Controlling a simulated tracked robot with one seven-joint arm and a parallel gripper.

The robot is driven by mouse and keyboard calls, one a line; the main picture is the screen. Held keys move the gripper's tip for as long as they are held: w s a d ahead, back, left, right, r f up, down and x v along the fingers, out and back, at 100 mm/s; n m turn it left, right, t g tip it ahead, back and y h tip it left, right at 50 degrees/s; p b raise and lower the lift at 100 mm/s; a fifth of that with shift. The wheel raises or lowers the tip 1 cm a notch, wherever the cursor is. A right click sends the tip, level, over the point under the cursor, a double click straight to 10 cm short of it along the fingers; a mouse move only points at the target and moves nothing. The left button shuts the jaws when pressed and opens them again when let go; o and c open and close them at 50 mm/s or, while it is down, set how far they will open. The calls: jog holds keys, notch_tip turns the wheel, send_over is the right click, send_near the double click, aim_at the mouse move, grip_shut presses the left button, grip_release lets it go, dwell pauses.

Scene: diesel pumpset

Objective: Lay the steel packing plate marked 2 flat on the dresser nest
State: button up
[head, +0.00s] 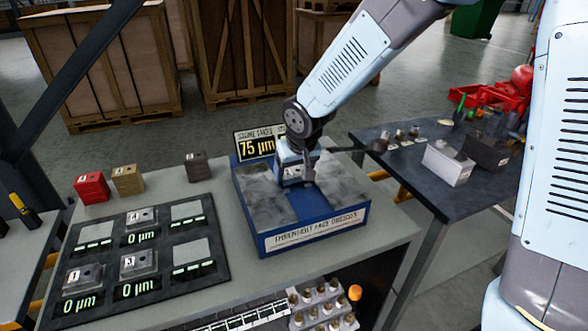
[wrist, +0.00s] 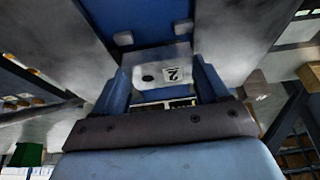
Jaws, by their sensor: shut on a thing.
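My gripper (head: 296,168) is over the back middle of the blue dresser (head: 318,240), with the jaws shut on a grey steel plate. In the wrist view the plate (wrist: 150,73) sits between the two blue fingers of my gripper (wrist: 160,95), its face showing a dark hole and a label reading 2. The blue strip (wrist: 140,20) between two grey stone faces (wrist: 232,40) lies just beyond the plate. In the head view the plate is mostly hidden by the gripper. I cannot tell whether it touches the dresser.
A dark tray (head: 215,275) at left holds several grey blocks, with 0 µm readouts. Red (head: 91,187), tan (head: 127,179) and dark (head: 196,166) blocks stand behind it. A sign (head: 258,146) reading 75 µm stands behind the dresser. A second table (head: 415,180) is at right.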

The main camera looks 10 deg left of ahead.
jog(key=shift+f, duration=0.1)
jog(key=o, duration=1.4)
jog(key=v, duration=1.3)
jog(key=shift+r, duration=0.3)
jog(key=shift+s+r, duration=0.1)
jog(key=shift+s, duration=0.05)
jog(key=shift+r, duration=2.9)
